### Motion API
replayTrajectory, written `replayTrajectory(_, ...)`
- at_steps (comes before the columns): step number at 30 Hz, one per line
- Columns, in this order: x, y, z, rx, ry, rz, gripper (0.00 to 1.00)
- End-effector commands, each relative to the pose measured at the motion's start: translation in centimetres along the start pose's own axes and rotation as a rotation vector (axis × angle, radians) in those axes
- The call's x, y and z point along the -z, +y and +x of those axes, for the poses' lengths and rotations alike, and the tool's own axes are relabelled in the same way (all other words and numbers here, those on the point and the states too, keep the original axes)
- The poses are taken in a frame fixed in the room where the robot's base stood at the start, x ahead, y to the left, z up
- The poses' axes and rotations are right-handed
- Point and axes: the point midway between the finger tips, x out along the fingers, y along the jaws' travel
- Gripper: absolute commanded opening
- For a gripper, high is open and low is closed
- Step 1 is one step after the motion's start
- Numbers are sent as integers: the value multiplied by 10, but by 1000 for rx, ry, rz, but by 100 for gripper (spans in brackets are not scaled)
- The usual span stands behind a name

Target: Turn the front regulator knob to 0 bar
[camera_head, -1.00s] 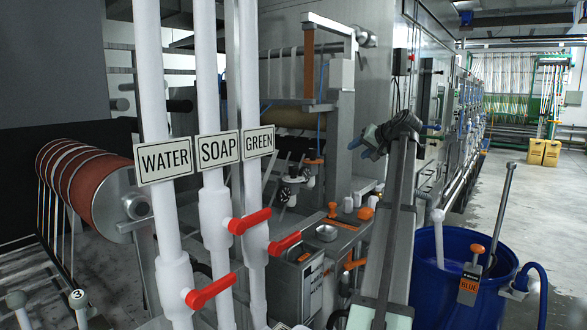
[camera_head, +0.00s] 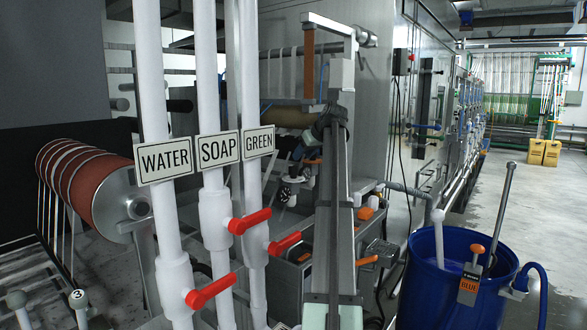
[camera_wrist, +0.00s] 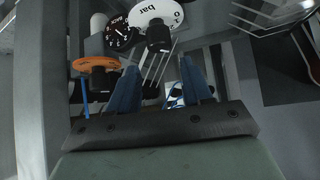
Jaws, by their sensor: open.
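In the wrist view a white disc marked "0 bar" (camera_wrist: 155,12) sits at the top, with a dark knob (camera_wrist: 158,39) just below it. Left of it is a black dial lettered "BACK" (camera_wrist: 119,36). Further left and lower is an orange disc (camera_wrist: 95,65) with a dark knob (camera_wrist: 99,84) under it. I cannot tell which knob is the front one. My gripper (camera_wrist: 160,67) is open and empty. Its two blue fingers point up the picture, below the dials, and seem apart from the knobs.
White pipes with red valve handles (camera_head: 250,221) stand to the left of my arm. A blue barrel (camera_head: 425,290) stands at the right. A metal bench with orange handles (camera_head: 367,261) is close by. Metal frame bars and thin rods (camera_wrist: 155,70) show around my fingers.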

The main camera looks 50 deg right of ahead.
Motion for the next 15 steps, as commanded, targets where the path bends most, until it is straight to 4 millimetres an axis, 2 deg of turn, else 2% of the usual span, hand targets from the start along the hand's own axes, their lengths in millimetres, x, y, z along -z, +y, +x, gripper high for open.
replayTrajectory(1,0,-1,11,2,-2,0,49)
replayTrajectory(9,0,0,56,1,-1,1,49)
replayTrajectory(15,0,0,79,1,-1,1,49)
